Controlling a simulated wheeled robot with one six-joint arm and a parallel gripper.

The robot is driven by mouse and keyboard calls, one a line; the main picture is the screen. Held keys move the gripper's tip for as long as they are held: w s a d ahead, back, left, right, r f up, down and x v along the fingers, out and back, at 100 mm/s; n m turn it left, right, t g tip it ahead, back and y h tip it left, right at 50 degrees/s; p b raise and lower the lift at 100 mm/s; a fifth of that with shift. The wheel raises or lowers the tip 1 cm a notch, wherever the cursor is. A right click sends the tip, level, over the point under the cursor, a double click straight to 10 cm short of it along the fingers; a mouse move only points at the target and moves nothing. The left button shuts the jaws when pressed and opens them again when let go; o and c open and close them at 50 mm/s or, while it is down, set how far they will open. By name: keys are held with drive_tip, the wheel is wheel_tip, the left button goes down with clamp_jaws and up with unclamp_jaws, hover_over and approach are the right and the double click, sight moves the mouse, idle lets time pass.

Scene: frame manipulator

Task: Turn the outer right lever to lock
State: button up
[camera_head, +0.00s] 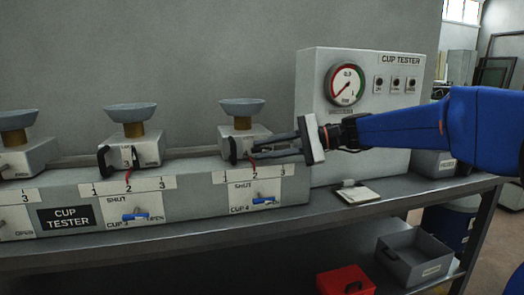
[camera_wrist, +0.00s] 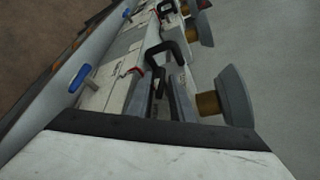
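The rightmost cup unit (camera_head: 258,131) has a black handle (camera_head: 228,148) at its left side and a red pointer (camera_head: 250,159) above a 1-2-3 scale. Below it, a blue lever (camera_head: 264,200) sits on the rightmost SHUT/OPEN plate, lying nearly level. My gripper (camera_head: 252,149) reaches in from the right at that unit, with its two fingers apart. In the wrist view a black handle (camera_wrist: 172,47) shows at the fingertips (camera_wrist: 165,85). The fingers partly hide the unit, and I cannot tell whether they touch the handle.
Two similar cup units stand to the left, with another blue lever (camera_head: 135,216) below the middle one. The gauge box (camera_head: 372,135) stands behind my arm. A notepad (camera_head: 358,194) lies on the bench, and a red box (camera_head: 345,281) and grey bin (camera_head: 418,262) stand below.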

drive_tip(key=shift+a+f, duration=0.15)
drive_tip(key=shift+a, duration=0.5)
drive_tip(key=shift+c, duration=0.4)
clamp_jaws()
